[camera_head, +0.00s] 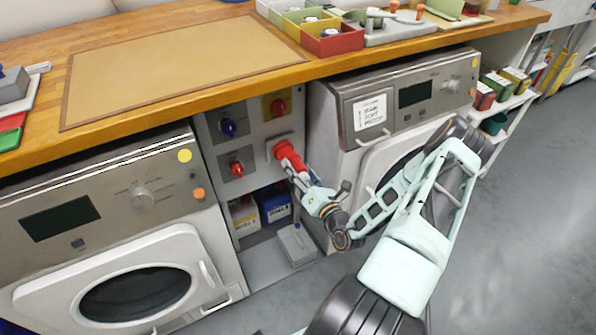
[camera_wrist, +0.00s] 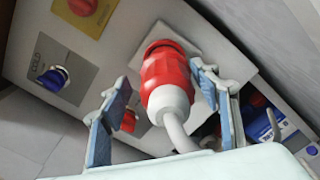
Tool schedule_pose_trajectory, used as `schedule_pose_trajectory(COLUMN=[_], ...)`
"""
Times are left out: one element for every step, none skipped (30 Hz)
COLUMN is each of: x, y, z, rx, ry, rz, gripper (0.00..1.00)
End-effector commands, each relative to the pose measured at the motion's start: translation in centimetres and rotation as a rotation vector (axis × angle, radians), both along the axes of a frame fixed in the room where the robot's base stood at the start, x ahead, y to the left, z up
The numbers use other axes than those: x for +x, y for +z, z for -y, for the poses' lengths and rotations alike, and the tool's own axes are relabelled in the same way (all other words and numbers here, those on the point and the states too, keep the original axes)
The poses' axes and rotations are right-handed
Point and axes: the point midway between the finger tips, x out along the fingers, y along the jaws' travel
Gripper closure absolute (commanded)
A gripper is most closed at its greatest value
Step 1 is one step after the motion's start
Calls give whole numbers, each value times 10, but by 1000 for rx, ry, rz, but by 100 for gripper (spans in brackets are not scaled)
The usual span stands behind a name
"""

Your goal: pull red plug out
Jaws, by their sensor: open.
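The red plug (camera_head: 288,156) sits in a socket on the grey panel between two washing machines. In the wrist view the red plug (camera_wrist: 165,75) has a white-grey rear end and a grey cable running down toward me. My gripper (camera_head: 306,182) is at the plug in the head view. In the wrist view my gripper (camera_wrist: 160,100) is open, with one blue-padded finger left of the plug and the other right of it. The left finger stands clear of the plug; the right one is close to it, and I cannot tell whether it touches.
The panel has a blue knob (camera_head: 228,127), a red knob (camera_head: 237,169) and a red switch on yellow (camera_head: 278,107). Washers (camera_head: 120,230) and (camera_head: 400,110) flank it. A wooden counter (camera_head: 180,65) overhangs above. Boxes (camera_head: 274,203) and a grey container (camera_head: 297,244) stand below.

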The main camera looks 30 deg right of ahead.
Motion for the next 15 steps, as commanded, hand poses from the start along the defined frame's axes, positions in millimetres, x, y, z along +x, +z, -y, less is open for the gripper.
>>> schedule_pose_trajectory(x=[0,0,0,0,0,0,0,0,0,0,0,0,0,0,0], y=[8,13,20,25,31,38,44,49,55,59,63,68,72,76,79], z=[0,0,0,1,1,1,0,0,0,0,0,0,0,0,0], rx=[-2,-2,-3,-3,-3,-3,-4,-3,-3,-3,-3,-3,-3,-3,-2], ry=[0,0,0,0,0,0,0,2,2,2,1,1,1,1,1], rz=[3,3,3,3,4,4,4,4,4,3,2,2,2,2,2], gripper=[43,43,43,43,43,43,43,43,43,43,43,43,43,43,43])
